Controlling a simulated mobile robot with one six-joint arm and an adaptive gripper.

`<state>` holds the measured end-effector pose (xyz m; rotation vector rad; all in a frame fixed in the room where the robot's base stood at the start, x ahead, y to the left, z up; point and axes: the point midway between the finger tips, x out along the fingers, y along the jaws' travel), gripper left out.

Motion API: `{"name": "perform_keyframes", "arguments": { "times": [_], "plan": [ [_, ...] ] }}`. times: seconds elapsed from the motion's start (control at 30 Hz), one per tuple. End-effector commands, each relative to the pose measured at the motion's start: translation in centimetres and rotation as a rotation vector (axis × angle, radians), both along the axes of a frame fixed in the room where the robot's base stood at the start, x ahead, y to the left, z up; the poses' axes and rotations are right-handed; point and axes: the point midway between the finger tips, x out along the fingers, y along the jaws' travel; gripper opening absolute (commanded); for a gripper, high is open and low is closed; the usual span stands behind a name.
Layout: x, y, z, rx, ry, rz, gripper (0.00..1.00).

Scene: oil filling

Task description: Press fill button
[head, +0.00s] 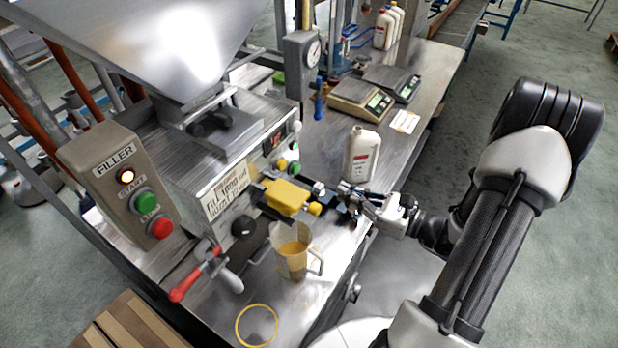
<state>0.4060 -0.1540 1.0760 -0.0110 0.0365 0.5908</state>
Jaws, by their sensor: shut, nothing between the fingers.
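The filler machine (190,165) stands at the left under a metal hopper. A control box marked FILLER (95,178) has a lit lamp, a green START button (145,201) and a red button (160,228). My gripper (343,192) is shut and empty, just right of the yellow nozzle block (286,197). I cannot tell whether its tips touch anything there. A clear jug (293,262) with amber liquid stands below the nozzle. No button is labelled as fill.
A white bottle (361,155) stands on the steel bench right behind my gripper. Two scales (360,102) and more bottles are farther back. The floor at right is open.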

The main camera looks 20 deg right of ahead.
Motion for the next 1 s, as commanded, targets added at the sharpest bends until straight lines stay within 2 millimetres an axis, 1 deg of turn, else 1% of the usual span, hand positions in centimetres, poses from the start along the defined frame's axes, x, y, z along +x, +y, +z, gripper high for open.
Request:
{"name": "perform_keyframes", "arguments": {
  "times": [0.03,0.3,0.5,0.7,1.0],
  "plan": [
    [1.0,0.8,-0.2,-0.001,0.0,0.007,0.0],
    [5.7,4.1,-0.4,-0.001,0.0,0.007,0.0],
    [8.1,5.5,-0.5,-0.001,-0.002,0.004,0.0],
    [9.0,6.1,-0.4,-0.001,-0.001,0.001,0.0],
    [9.1,6.1,-0.4,0.0,0.0,0.0,0.0]
  ]
}}
